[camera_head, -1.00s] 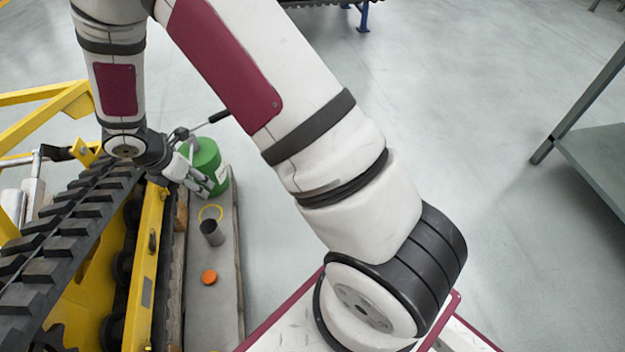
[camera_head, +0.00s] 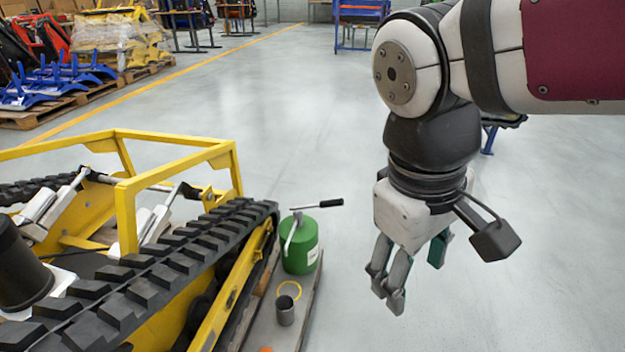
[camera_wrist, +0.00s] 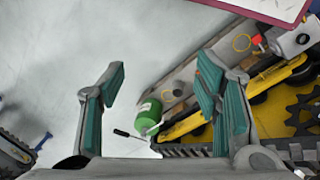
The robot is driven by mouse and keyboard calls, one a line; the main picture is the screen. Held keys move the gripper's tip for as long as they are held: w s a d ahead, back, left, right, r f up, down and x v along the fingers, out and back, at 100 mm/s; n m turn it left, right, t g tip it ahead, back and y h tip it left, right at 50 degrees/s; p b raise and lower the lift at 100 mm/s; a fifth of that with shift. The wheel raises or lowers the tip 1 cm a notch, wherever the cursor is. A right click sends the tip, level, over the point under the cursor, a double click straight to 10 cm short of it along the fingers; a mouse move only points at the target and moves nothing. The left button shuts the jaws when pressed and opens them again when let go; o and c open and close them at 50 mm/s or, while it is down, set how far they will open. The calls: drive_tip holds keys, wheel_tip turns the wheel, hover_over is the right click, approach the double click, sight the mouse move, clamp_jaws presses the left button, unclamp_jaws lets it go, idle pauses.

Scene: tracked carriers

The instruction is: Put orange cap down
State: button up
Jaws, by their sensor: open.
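The orange cap (camera_head: 265,349) shows only as a sliver at the bottom edge of the head view, on the grey board (camera_head: 263,328) beside the tracked carrier. Most of it is cut off by the frame. I cannot make it out surely in the wrist view. My gripper (camera_head: 413,278) is raised over the bare floor, right of the board and well apart from the cap. Its fingers are spread and empty, and they also frame the wrist view (camera_wrist: 162,75).
A green canister (camera_head: 300,250) with a black-handled lever and a grey cup (camera_head: 286,311) stand on the board, with a yellow ring (camera_head: 289,290) by the cup. The yellow tracked carrier (camera_head: 170,262) is close on the left. The floor on the right is clear.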

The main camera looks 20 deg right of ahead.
drive_tip(key=s+a+m+y, duration=0.1)
drive_tip(key=s+a+m, duration=0.1)
drive_tip(key=s, duration=0.4)
drive_tip(key=shift+s+a+m+y, duration=0.25)
drive_tip(key=shift+s+m+y, duration=0.05)
drive_tip(key=shift+s+y, duration=0.1)
wheel_tip(320, 180, up, 33)
drive_tip(key=t+p, duration=0.4)
drive_tip(key=p, duration=2.7)
drive_tip(key=shift+d, duration=0.25)
